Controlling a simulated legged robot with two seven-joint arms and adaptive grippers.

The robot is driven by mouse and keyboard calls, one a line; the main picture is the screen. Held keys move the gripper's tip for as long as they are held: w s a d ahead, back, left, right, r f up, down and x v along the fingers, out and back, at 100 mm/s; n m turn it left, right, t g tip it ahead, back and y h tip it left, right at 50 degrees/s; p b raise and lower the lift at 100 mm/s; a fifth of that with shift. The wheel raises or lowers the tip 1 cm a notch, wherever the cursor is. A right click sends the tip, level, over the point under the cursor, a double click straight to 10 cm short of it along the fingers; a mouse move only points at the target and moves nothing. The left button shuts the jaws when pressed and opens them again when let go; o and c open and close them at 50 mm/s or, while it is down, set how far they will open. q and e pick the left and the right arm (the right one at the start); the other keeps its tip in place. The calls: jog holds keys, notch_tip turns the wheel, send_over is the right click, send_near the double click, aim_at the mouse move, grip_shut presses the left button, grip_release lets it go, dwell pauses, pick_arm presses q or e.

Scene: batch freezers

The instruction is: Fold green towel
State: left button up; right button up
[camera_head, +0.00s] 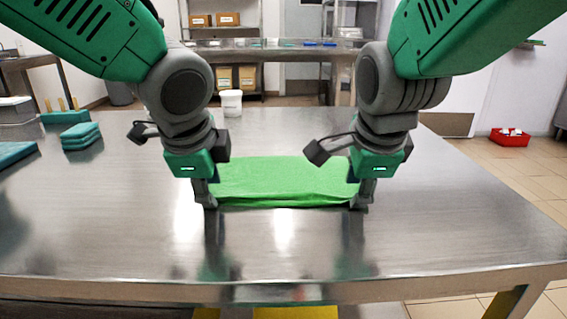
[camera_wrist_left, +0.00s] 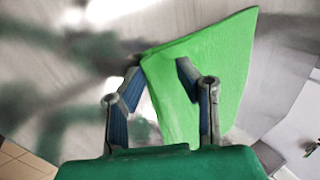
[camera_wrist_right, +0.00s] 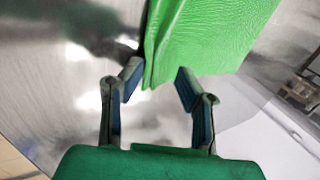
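The green towel (camera_head: 283,181) lies on the steel table, its near edge slightly wavy and apparently layered. My left gripper (camera_head: 209,196) is at the towel's near left corner, fingers pointing down. In the left wrist view, its fingers (camera_wrist_left: 158,88) are apart, with the towel's edge (camera_wrist_left: 205,60) between them. My right gripper (camera_head: 362,194) is at the near right corner. In the right wrist view, its fingers (camera_wrist_right: 157,82) are apart on either side of the towel's edge (camera_wrist_right: 210,35). The fingertips' contact with the cloth is unclear.
The steel table (camera_head: 450,215) is clear in front of the towel and to its right. A white tub (camera_head: 231,103) stands behind the towel. Folded teal cloths (camera_head: 81,135) lie at the left. A red bin (camera_head: 510,137) is on the floor at right.

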dwell(0.4)
